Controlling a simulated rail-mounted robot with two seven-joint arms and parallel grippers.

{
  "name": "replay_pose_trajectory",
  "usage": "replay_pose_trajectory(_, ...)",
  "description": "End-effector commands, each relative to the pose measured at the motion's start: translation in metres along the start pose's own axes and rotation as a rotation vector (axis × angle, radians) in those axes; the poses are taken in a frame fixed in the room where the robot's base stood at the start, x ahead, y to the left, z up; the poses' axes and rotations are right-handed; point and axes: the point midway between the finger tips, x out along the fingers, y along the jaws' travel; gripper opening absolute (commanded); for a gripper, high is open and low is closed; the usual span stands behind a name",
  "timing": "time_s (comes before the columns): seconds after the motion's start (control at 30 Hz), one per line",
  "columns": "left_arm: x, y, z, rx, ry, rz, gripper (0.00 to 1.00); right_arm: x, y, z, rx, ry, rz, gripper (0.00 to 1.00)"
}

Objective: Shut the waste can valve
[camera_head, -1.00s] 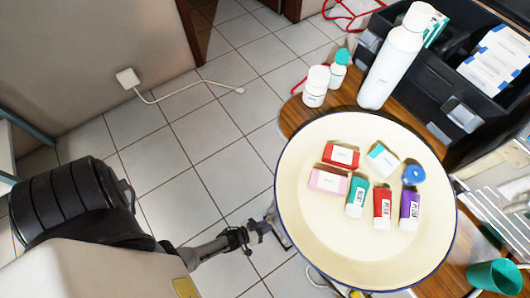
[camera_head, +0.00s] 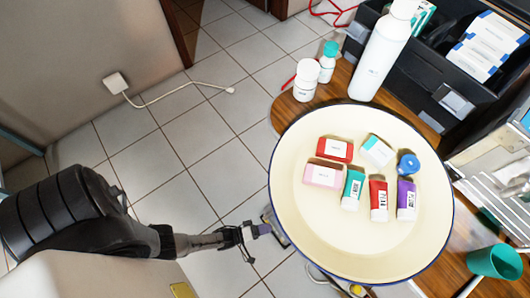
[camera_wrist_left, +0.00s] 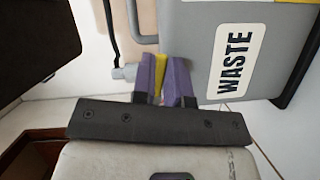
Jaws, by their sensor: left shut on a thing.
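The grey waste can (camera_wrist_left: 200,50) with its "WASTE" label fills the upper right of the left wrist view. In the left wrist view, the purple fingers of my left gripper (camera_wrist_left: 165,78) are shut on a narrow yellow valve handle (camera_wrist_left: 159,88) beside the can. The fingers hide part of the handle and the valve body. In the head view, my left gripper (camera_head: 256,232) is low, at the left edge of the big cream basin, which hides most of the can. My right gripper is not in view.
The cream basin (camera_head: 340,245) holds several small boxes and tubes. Bottles (camera_head: 306,80) and a black organizer (camera_head: 490,100) stand behind it. A green cup (camera_head: 495,262) is at the right. A white cable (camera_head: 180,98) lies on the tiled floor, which is otherwise open at left.

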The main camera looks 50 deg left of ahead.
Motion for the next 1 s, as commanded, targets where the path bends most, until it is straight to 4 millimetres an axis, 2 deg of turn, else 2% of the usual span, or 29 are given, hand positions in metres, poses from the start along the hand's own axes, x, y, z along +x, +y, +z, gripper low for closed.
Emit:
replay_pose_trajectory(0.4,-0.0010,0.0049,-0.0006,-0.185,0.000,0.074,0.00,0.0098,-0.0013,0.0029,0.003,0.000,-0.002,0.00)
replay_pose_trajectory(1.0,-0.0009,0.0071,-0.0007,-0.223,0.001,0.089,0.00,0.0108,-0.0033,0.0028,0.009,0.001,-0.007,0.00)
